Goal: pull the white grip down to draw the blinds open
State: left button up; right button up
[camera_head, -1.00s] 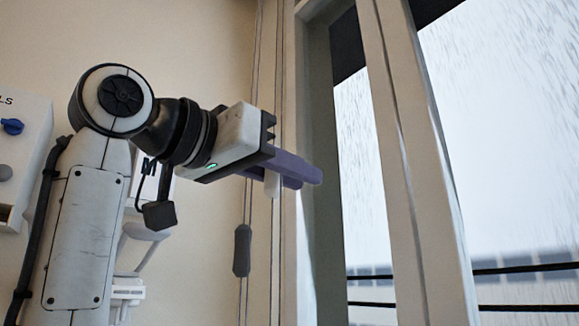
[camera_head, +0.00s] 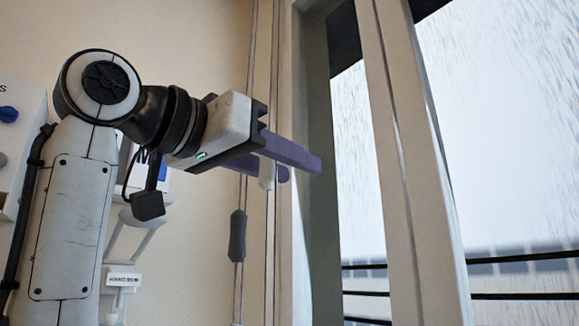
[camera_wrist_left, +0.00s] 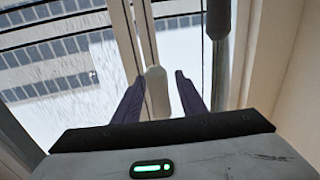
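The white grip (camera_head: 266,179) hangs on a cord beside the window frame; its upper part is hidden behind my near finger in the head view. My left gripper (camera_head: 303,168) has two purple fingers, one on each side of the grip. In the left wrist view the white grip (camera_wrist_left: 157,92) stands upright between the spread fingertips of my left gripper (camera_wrist_left: 157,88), with gaps on both sides, so it does not look clamped. My right gripper is not in view.
A dark grey grip (camera_head: 237,236) hangs on another cord to the left and lower; it also shows in the wrist view (camera_wrist_left: 218,18). The window frame (camera_head: 397,150) is close on the right. Wall equipment (camera_head: 122,278) stands behind my arm.

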pick_arm(q)
jog(key=b+v, duration=0.1)
jog(key=v, duration=0.8)
jog(key=shift+s+a, duration=0.3)
